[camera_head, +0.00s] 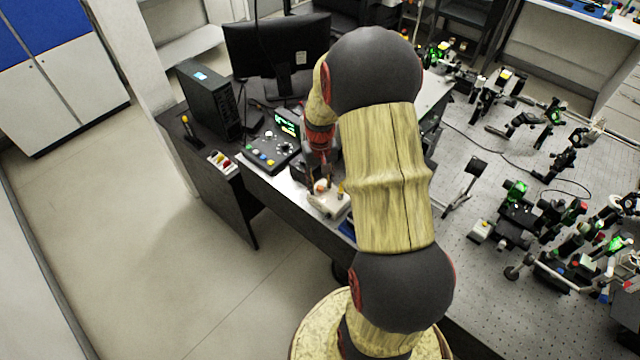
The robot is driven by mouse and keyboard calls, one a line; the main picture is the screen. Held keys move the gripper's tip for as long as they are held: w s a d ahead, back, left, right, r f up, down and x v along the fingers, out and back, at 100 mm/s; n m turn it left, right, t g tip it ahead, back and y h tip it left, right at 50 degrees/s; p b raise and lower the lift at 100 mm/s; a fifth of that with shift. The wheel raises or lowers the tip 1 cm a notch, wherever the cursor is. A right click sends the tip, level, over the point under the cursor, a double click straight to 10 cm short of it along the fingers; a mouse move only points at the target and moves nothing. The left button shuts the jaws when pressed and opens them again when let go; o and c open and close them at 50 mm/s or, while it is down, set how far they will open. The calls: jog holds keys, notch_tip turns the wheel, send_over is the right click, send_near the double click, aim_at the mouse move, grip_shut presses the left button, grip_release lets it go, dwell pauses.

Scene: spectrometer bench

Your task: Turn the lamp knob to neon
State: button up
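My gripper (320,181) points down over a small white box (327,203) near the front edge of the dark desk. An orange-red part shows on top of the box, close to the fingertips. I cannot tell whether the fingers touch it, or whether they are open or shut. Left of my gripper is a black control box (262,158) with a lit green display (287,123), coloured buttons and a round dial (285,148). No lamp label is readable, so I cannot tell which part is the lamp knob or where it points.
A black computer tower (205,98) and a monitor (278,55) stand behind the control box. A small panel with coloured buttons (222,162) is at the desk's left edge. An optical table (480,150) crowded with mounts is on the right. The floor at left is clear.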

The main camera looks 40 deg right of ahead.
aim_at(320, 187)
notch_tip(320, 187, up, 11)
dwell(0.4)
jog(key=shift+r, duration=0.1)
dwell(0.3)
jog(key=s+a+r+n+t+b, duration=0.2)
jog(key=s+a+r, duration=0.1)
jog(key=a, duration=0.6)
jog(key=s+a+r+n+t+b, duration=0.1)
jog(key=s+a+r+n+b, duration=0.1)
jog(key=s+a, duration=0.4)
jog(key=s+a+r+n+t+b, duration=0.2)
jog(key=s+a+r, duration=0.3)
jog(key=a, duration=0.7)
jog(key=shift+s+t+b, duration=0.25)
jog(key=shift+t+b, duration=0.05)
jog(key=shift+b, duration=0.3)
jog(key=shift+r, duration=0.1)
jog(key=shift+c, duration=0.5)
